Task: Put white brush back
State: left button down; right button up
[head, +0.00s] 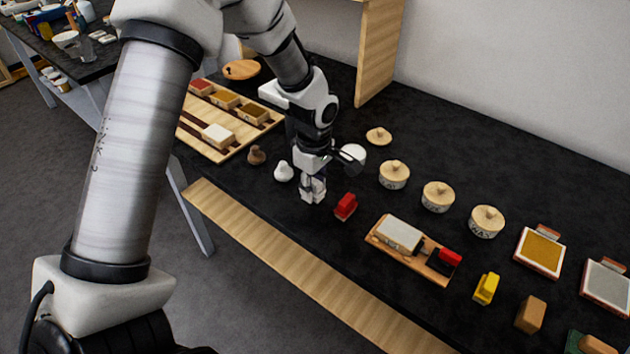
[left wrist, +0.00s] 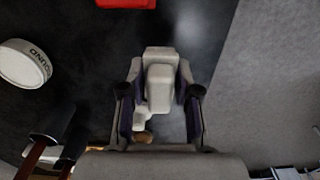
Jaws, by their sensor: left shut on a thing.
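My left gripper (head: 313,190) hangs low over the dark table, left of the red brush (head: 345,207). It is shut on a pale white block-shaped piece, the white brush (left wrist: 160,88), which shows between the fingers in the left wrist view. In the head view the fingers mostly hide it, and I cannot tell whether it touches the table. A yellow brush (head: 486,289) and a tan one (head: 530,314) stand further right. My right gripper is not in view.
A small white knob-shaped piece (head: 284,171) and a brown one (head: 257,155) stand close left of the gripper. A slotted wooden board (head: 232,146) lies beyond them. A wooden tray (head: 378,250), lidded round pots (head: 438,197) and a wooden front strip (head: 300,270) lie around.

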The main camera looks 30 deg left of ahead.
aim_at(316, 186)
pick_arm(q)
jog(key=w, duration=0.1)
jog(key=w+a, duration=0.1)
jog(key=w, duration=0.1)
jog(key=shift+w+a+f, duration=0.1)
jog(key=shift+a, duration=0.2)
jog(key=shift+w+a+f+p, duration=0.1)
jog(key=shift+w+f+p, duration=0.05)
jog(key=shift+f+p, duration=0.2)
notch_tip(316, 186, down, 2)
jog(key=shift+f+p, duration=0.2)
jog(key=shift+p, duration=0.15)
jog(key=shift+f, duration=0.3)
jog(key=shift+f, duration=0.1)
jog(key=c, duration=0.8)
grip_release()
